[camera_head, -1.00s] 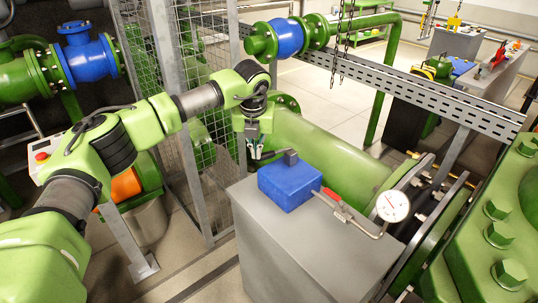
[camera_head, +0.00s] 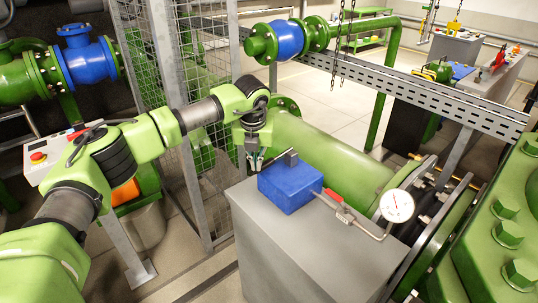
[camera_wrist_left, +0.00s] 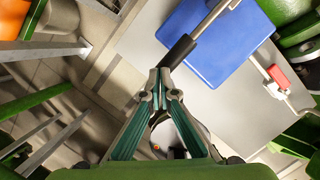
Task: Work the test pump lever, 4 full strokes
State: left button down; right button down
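The test pump is a blue box (camera_head: 290,187) on top of a grey cabinet. Its lever (camera_head: 287,158) has a black grip at the free end and points left toward my left gripper. The lever also shows in the left wrist view (camera_wrist_left: 179,51), with a bare metal rod running past the blue box (camera_wrist_left: 219,45). My left gripper (camera_head: 257,167) is at the grip end, just left of the box; in the wrist view (camera_wrist_left: 160,78) its fingers converge on that end. The exact contact is partly hidden. My right gripper is not in view.
A red-handled valve (camera_head: 334,196) and a pressure gauge (camera_head: 396,206) sit on a thin pipe right of the pump. The grey cabinet (camera_head: 300,250) has a bare front top. A mesh fence (camera_head: 190,130) stands behind my left arm; a large green pipe (camera_head: 330,155) lies behind the pump.

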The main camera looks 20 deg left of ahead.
pick_arm(q)
jog(key=shift+f, duration=0.35)
jog(key=shift+r, duration=0.2)
jog(key=shift+w+r+p, duration=0.1)
jog(key=shift+r+p, duration=1.8)
jog(key=shift+r, duration=1.6)
notch_tip(320, 180, up, 7)
jog(key=p, duration=0.4)
jog(key=shift+d, duration=0.15)
jog(key=shift+w, duration=0.1)
